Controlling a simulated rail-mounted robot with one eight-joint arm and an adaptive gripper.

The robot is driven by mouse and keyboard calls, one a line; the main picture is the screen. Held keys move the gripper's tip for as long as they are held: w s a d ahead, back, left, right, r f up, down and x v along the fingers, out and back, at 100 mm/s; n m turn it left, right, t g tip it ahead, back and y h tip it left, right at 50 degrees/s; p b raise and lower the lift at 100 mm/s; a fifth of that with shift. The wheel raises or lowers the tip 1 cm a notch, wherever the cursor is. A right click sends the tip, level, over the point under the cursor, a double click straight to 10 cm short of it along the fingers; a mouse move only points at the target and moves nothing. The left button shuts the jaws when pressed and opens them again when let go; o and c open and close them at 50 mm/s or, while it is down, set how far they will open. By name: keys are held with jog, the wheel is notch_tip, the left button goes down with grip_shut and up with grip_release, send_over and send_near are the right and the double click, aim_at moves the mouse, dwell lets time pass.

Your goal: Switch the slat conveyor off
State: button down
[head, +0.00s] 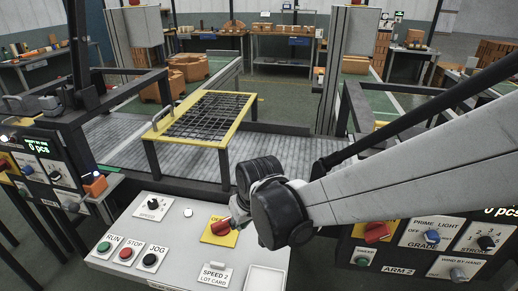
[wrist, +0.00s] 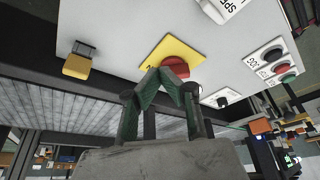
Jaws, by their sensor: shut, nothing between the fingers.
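The slat conveyor (head: 120,150) runs across behind a white sloping control panel (head: 175,215). A red rotary switch (head: 220,228) on a yellow plate sits on this panel, its label partly covered. The switch (wrist: 175,67) also shows in the wrist view, directly beyond my fingertips. My gripper (wrist: 172,74) is shut and empty, with its tips at the switch; I cannot tell whether they touch it. The panel also has a green RUN button (head: 104,247), a red STOP button (head: 126,254) and a black JOG button (head: 150,260).
A yellow-framed mesh guard (head: 240,113) stands over the slats. Another control panel (head: 415,240) is at the right, below my arm.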

aim_at(228, 229)
jog(key=b+x, duration=0.1)
jog(key=x, duration=0.6)
jog(key=shift+w+a+f, duration=0.1)
jog(key=shift+f, duration=0.15)
jog(key=shift+w+a+r, duration=0.1)
jog(key=shift+w+a, duration=0.85)
jog(key=shift+w, duration=0.3)
jog(key=shift+w+a, duration=0.2)
jog(key=shift+w, duration=0.1)
jog(key=shift+a, duration=0.15)
